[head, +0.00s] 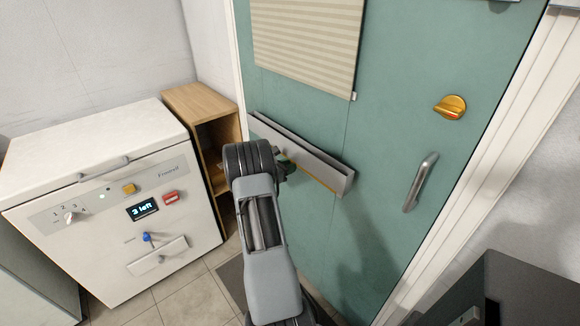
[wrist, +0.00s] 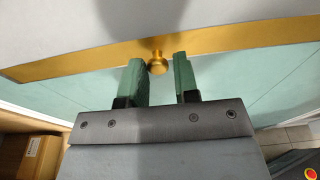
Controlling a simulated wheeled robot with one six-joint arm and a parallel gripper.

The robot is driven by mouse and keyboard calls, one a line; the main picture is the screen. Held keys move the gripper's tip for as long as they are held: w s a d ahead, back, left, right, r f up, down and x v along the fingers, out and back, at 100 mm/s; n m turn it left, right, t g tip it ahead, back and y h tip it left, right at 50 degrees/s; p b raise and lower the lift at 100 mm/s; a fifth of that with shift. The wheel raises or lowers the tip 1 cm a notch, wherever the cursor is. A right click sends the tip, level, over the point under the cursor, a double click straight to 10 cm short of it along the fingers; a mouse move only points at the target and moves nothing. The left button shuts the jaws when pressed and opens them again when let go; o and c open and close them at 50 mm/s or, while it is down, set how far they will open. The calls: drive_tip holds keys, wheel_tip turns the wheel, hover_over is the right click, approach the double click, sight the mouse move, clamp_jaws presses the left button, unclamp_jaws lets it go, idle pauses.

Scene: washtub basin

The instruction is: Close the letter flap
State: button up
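The letter flap (head: 325,172) is a long grey panel with a brass lower edge on the green door. In the head view my arm hides part of the flap, the knob and most of my gripper (head: 284,160).
The green door (head: 395,110) also has a pleated blind (head: 308,40), a yellow turn knob (head: 451,107) and a metal handle (head: 421,182). A white machine (head: 100,185) and a wooden shelf (head: 200,100) stand left. A dark box (head: 510,290) is at lower right.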

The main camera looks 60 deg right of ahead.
drive_tip(key=o, duration=0.4)
drive_tip(key=shift+s+d, duration=0.15)
drive_tip(key=v, duration=1.4)
drive_tip(key=shift+s+r, duration=0.1)
drive_tip(key=shift+r, duration=0.05)
drive_tip(key=s+a+f+m+g+y, duration=0.1)
drive_tip(key=s+a+f+m+y, duration=0.3)
drive_tip(key=f, duration=0.1)
drive_tip(key=s+a+r+m+y+p, duration=0.1)
drive_tip(key=s+a+r+m+y, duration=0.15)
drive_tip(key=a+m+y, duration=0.4)
drive_tip(key=s+a+r+m+t+y+p, duration=0.1)
drive_tip(key=a+r+t, duration=0.4)
drive_tip(key=a+r, duration=0.5)
drive_tip(key=s+a+r+m+t+y+p, duration=0.2)
drive_tip(key=a+r+p, duration=0.4)
drive_tip(key=a+r, duration=0.4)
drive_tip(key=a+m+t+y, duration=0.1)
drive_tip(key=a+t+y, duration=0.1)
drive_tip(key=a, duration=0.4)
drive_tip(key=shift+a+t, duration=0.25)
drive_tip(key=shift+t, duration=0.15)
